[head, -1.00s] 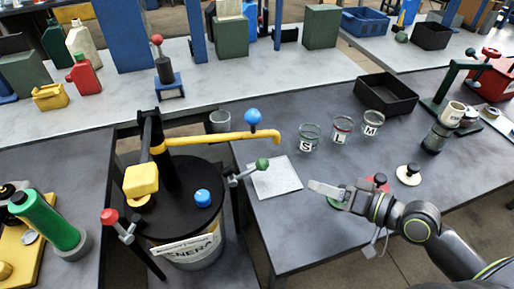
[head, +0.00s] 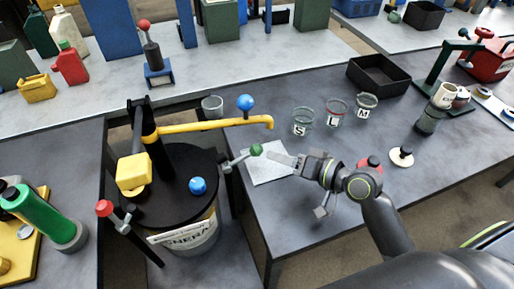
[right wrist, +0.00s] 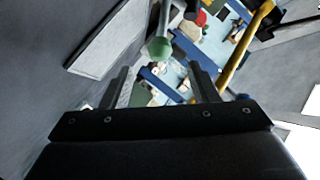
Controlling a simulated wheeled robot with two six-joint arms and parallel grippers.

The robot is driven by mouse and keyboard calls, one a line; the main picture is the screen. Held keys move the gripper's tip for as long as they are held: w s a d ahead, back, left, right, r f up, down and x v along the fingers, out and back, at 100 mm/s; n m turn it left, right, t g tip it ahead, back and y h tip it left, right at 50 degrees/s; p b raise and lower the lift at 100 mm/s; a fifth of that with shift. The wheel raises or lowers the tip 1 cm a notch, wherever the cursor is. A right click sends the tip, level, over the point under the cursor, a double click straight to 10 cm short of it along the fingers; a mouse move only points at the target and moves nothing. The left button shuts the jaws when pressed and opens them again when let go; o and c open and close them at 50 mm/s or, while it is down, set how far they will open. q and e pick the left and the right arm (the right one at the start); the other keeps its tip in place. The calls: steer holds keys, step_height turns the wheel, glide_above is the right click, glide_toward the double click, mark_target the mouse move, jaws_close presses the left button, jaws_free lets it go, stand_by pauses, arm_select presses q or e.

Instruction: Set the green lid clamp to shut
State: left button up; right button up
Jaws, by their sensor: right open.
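The green lid clamp is a grey lever with a green ball knob (head: 256,149), on the right side of the black drum lid (head: 172,205). Its lever sticks out up and to the right from the rim, over the edge of the bench. My right gripper (head: 280,160) is just right of the green knob and points at it, apart from it. In the right wrist view the green knob (right wrist: 159,47) shows ahead of the two parted fingers (right wrist: 160,85), with nothing between them. My left gripper is not in view.
A yellow spout pipe (head: 215,125) with a blue ball (head: 245,102) crosses above the lid. A red-knobbed clamp (head: 104,208) is on the lid's left. A pale pad (head: 268,172) lies under my gripper. Marked glass cups (head: 302,121) stand farther back.

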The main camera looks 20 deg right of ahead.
mark_target(262, 151)
steer(key=x, duration=0.8)
steer(key=shift+w+a+f+p, duration=0.1)
steer(key=shift+w+a+p, duration=0.15)
steer(key=shift+p, duration=0.15)
jaws_close()
